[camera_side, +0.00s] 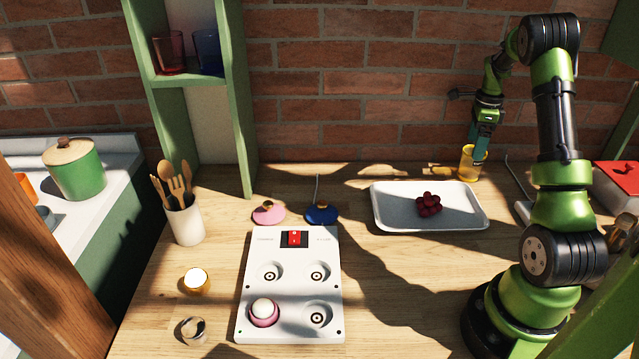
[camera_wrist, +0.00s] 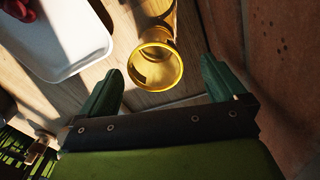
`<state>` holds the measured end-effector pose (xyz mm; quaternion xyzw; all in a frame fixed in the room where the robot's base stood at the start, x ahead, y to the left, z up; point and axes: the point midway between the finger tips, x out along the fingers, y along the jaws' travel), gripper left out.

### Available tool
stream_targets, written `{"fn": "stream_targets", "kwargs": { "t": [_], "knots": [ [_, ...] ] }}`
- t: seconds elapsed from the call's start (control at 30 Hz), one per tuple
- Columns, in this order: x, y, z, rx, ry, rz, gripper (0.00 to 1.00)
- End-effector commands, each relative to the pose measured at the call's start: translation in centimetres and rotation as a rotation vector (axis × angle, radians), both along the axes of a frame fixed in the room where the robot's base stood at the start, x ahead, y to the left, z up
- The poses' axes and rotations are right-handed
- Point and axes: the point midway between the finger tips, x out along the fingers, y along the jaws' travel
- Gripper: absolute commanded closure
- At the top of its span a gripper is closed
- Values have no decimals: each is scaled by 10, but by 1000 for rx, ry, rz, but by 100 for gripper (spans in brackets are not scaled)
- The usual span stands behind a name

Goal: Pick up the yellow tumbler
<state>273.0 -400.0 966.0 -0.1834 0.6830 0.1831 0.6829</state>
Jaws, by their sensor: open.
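The yellow tumbler (camera_side: 468,165) stands upright near the back of the table, close to the brick wall and right of the white tray. In the wrist view the tumbler (camera_wrist: 155,66) shows its round open rim, ahead of and between the two green fingers. My gripper (camera_wrist: 160,88) is open, with a finger on each side of the tumbler's line. In the side view my gripper (camera_side: 479,150) points down at the tumbler and overlaps it. I cannot tell whether a finger touches it.
A white tray (camera_side: 390,213) with red berries (camera_side: 428,205) lies just left of the tumbler. The brick wall (camera_side: 330,110) rises close behind. A white panel (camera_side: 292,258) with round sockets lies left of centre. A red box (camera_side: 618,184) stands at the right. The front middle of the table is clear.

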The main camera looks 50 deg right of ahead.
Motion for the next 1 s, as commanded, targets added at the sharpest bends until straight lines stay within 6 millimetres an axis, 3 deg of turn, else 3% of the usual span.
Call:
{"fn": "stream_targets", "kwargs": {
  "t": [0.4,0.7,1.0],
  "knots": [
    [-6,5,-50,3,2,1,2],
    [-5,5,-54,1,0,1,2],
    [-5,5,-54,0,0,1,48]
  ]
}}
